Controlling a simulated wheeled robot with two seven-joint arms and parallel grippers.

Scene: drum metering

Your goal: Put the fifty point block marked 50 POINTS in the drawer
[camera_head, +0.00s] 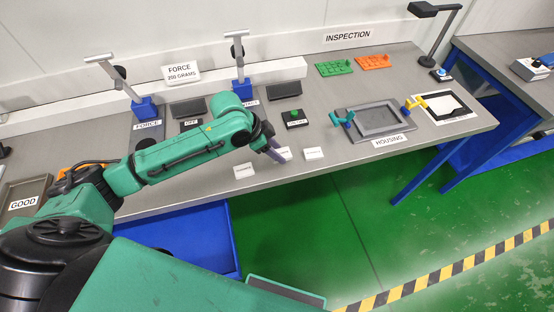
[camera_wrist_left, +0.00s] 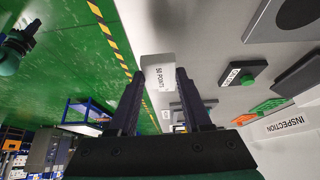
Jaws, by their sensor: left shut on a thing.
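My left gripper (camera_head: 276,154) is at the front edge of the grey bench, pointing down. In the left wrist view its two dark fingers (camera_wrist_left: 160,88) are shut on the white block marked 50 POINTS (camera_wrist_left: 158,74). In the head view a small white block (camera_head: 285,154) shows beside the fingertips, partly hidden by them. A blue drawer-like box (camera_head: 207,244) is below the bench front at lower left, partly covered by my arm; I cannot tell how far it is open. My right gripper is not in view.
Two other white blocks lie near the bench edge, one left (camera_head: 244,171) and one right (camera_head: 313,153), lettering too small to read. A push-button box (camera_head: 294,118) stands behind. A grey housing tray (camera_head: 375,120) is further right. The green floor in front is clear.

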